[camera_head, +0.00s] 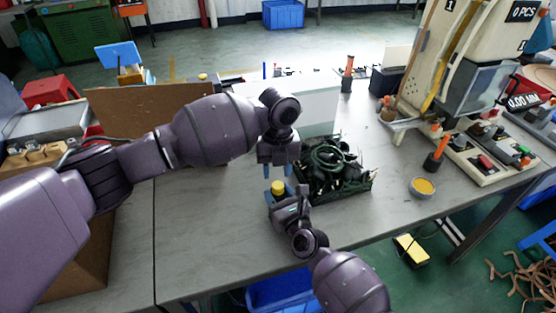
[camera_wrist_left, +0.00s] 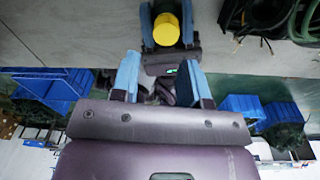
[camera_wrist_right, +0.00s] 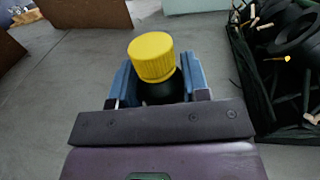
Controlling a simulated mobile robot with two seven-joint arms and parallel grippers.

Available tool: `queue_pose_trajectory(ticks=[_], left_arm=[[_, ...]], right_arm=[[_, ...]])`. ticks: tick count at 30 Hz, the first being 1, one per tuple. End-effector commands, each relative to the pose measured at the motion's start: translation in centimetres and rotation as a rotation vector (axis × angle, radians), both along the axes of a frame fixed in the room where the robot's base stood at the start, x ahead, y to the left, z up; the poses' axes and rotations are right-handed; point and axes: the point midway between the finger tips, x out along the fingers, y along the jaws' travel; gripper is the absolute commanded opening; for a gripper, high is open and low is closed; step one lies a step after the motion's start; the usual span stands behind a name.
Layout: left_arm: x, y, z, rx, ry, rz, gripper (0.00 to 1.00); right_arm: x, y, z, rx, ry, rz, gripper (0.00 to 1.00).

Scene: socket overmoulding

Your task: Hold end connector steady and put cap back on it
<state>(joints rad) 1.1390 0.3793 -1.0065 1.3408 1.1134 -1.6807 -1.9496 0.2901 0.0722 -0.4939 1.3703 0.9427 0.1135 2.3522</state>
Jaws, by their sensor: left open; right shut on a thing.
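The yellow cap (camera_wrist_right: 152,56) sits on top of the black end connector (camera_wrist_right: 160,93), upright in the right wrist view; whether it is fully seated I cannot tell. It also shows in the head view (camera_head: 278,187) and in the left wrist view (camera_wrist_left: 166,29). My right gripper (camera_wrist_right: 158,80) is shut on the end connector from the near side, its blue fingers on either side below the cap. My left gripper (camera_head: 279,170) points down from above, close over the cap in the head view. Its blue fingers are apart and empty in the left wrist view (camera_wrist_left: 160,75).
A dark crate (camera_head: 368,187) full of black cables stands just right of the grippers. A brown board (camera_head: 150,108) stands at the left behind my left arm. A small dish with yellow contents (camera_head: 423,187) lies further right. The grey table (camera_head: 205,225) is clear at front left.

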Motion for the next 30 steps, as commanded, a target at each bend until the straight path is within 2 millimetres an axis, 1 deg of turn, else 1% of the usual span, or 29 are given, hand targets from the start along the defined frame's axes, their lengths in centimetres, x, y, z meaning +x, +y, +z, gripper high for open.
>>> queue_pose_trajectory(ticks=[3, 30], left_arm=[[0.0, 0.0, 0.2, 0.008, -0.011, 0.167, 0.41], [0.2, -0.2, 1.8, 0.048, -0.066, 1.456, 0.41]], right_arm=[[0.0, 0.0, 0.0, 0.0, 0.001, 0.0, 0.0], [0.0, 0.0, 0.0, 0.0, 0.0, 0.0, 0.0]])
